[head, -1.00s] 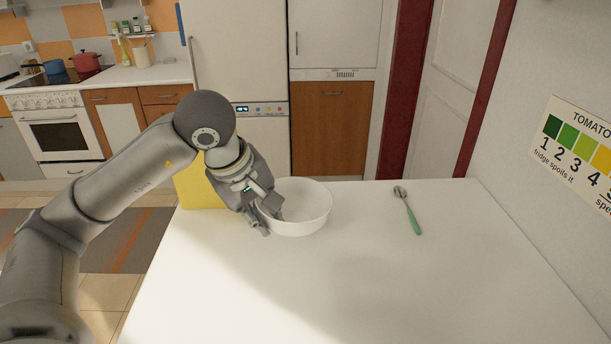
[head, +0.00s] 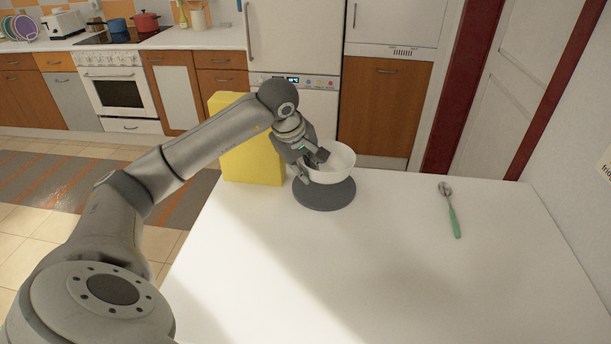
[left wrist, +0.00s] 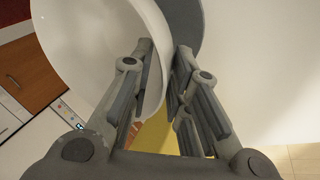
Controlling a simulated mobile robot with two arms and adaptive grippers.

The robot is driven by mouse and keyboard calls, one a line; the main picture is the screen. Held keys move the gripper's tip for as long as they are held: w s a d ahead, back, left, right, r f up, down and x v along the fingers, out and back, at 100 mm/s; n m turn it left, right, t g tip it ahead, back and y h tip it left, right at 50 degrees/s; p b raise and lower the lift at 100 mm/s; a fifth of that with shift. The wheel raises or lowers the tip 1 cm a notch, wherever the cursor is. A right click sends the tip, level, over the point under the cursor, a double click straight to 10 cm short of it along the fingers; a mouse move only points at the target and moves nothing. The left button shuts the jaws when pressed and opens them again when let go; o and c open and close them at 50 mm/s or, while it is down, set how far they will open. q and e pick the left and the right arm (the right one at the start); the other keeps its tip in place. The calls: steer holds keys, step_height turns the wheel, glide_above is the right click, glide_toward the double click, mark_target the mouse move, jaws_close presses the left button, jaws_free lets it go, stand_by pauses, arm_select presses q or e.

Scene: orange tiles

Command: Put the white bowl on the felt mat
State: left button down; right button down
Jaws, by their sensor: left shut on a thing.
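The white bowl (head: 338,170) is over the round dark grey felt mat (head: 325,198) on the white table. Much of the mat shows in front of and beside the bowl; I cannot tell whether the bowl touches it. My left gripper (head: 313,166) is shut on the bowl's wall at its left side. In the left wrist view, the bowl's wall (left wrist: 95,45) runs between the fingers (left wrist: 165,60), and a grey part of the mat (left wrist: 187,18) shows behind the bowl. My right gripper is out of view.
A yellow box (head: 250,160) stands upright just left of the mat, close to my left forearm. A green-handled spoon (head: 452,214) lies on the right of the white table (head: 400,280). The table's front and middle are clear.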

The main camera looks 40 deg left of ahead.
arm_select(q)
steer(key=shift+w+a+f, duration=0.15)
steer(key=x, duration=0.1)
steer(key=p+x, duration=0.1)
steer(key=x, duration=0.1)
steer(key=shift+s+a, duration=0.1)
steer(key=shift+s, duration=0.25)
steer(key=shift+f, duration=0.5)
steer(key=c, duration=1.3)
jaws_free()
steer(key=shift+c, duration=0.2)
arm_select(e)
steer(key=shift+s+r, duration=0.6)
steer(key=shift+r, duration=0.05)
arm_select(q)
steer(key=b+v, duration=0.1)
steer(key=v, duration=1.1)
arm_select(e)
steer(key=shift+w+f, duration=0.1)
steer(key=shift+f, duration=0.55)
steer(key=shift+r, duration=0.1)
